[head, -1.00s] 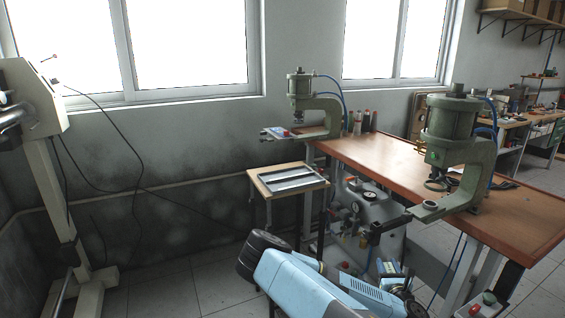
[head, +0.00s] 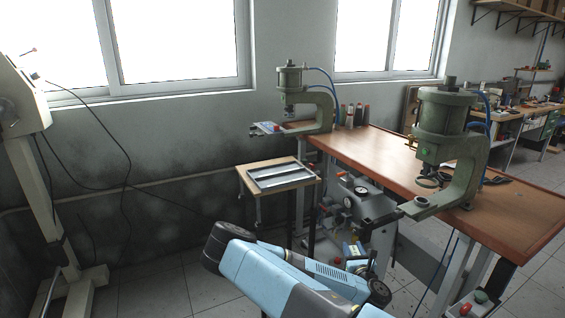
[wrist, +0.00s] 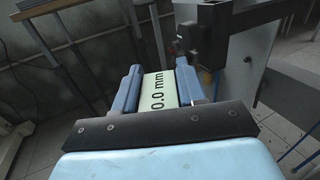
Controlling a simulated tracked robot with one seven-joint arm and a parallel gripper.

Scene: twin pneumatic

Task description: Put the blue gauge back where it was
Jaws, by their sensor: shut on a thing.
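A metal tray (head: 251,180) lies on a small wooden-topped stand left of the bench, apart from my arm.
A long brown bench (head: 385,165) carries a green press (head: 290,82) at its far end and a larger green press (head: 447,125) nearer. A grey machine (head: 370,210) stands under the bench. A cream stand (head: 38,180) with hanging cables is at left.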

